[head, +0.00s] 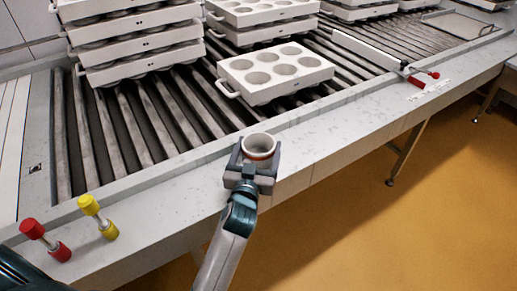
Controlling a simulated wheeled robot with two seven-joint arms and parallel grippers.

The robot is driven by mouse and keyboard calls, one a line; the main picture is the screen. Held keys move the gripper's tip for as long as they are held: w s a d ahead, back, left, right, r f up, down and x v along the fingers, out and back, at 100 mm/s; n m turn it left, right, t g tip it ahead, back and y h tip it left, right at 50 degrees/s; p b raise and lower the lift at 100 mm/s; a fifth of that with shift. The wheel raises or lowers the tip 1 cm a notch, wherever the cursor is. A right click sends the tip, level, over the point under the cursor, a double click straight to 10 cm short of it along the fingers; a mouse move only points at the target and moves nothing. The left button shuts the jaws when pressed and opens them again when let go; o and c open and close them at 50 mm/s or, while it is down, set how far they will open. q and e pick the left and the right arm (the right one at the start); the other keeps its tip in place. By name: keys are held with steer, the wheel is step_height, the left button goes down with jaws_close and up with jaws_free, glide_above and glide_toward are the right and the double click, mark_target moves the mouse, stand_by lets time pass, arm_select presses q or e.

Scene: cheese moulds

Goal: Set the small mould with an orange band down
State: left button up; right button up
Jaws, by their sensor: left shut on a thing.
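The small mould (258,141) is a white round cup with an open top and an orange band around it. My left gripper (252,165) is shut on it, with a grey jaw on either side. The mould is upright and shows in front of the pale front ledge (320,140) of the roller conveyor. I cannot tell whether its base touches the ledge, because the gripper hides its lower part. My right gripper is not in view.
A white multi-mould block (262,92) lies on the rollers just beyond the gripper. Stacks of similar blocks (135,45) stand farther back. A red-ended lever (420,77) is at right. Bare rollers (150,125) lie at left.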

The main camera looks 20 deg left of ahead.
arm_select(q)
steer(key=shift+f, duration=0.1)
stand_by(0.3)
steer(key=o, duration=1.1)
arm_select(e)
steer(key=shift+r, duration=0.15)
